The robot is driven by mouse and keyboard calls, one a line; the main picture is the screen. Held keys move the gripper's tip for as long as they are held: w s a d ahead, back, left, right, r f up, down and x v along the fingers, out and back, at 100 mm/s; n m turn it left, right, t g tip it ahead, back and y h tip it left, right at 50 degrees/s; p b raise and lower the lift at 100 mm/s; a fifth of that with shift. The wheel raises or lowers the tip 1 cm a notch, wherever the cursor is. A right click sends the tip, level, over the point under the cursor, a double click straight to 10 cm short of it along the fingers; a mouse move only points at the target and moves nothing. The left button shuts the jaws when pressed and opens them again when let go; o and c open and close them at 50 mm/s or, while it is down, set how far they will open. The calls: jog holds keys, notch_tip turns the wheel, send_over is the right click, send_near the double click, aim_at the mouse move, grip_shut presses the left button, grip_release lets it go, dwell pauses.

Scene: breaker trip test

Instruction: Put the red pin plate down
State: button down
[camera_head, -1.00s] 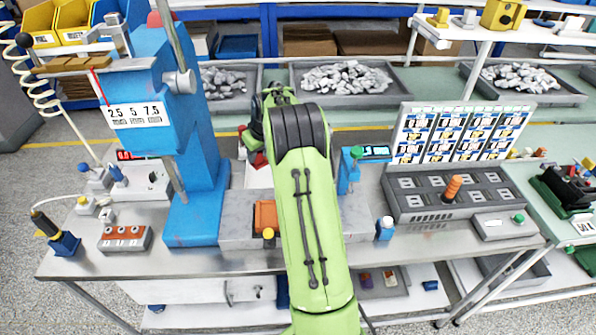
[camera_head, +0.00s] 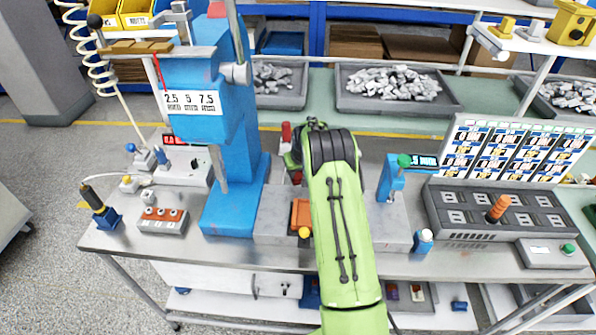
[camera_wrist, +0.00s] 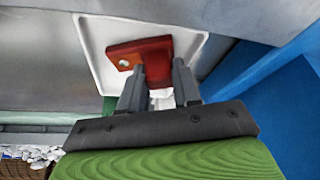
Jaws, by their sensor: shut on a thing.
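In the wrist view the red pin plate (camera_wrist: 143,55) is a flat orange-red piece with a small hole near its left end. My gripper (camera_wrist: 160,82) is shut on it, with a dark finger on each side of its near part. The plate is over a white square tray (camera_wrist: 92,38), overlapping its middle. I cannot tell whether the plate touches the tray. In the head view my green arm hides most of my gripper, and the held plate cannot be made out with certainty.
A blue press (camera_head: 235,212) stands just left of my arm; its blue side fills the wrist view's right.

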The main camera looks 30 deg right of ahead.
jog(key=shift+f, duration=0.15)
jog(key=c, duration=0.8)
grip_release()
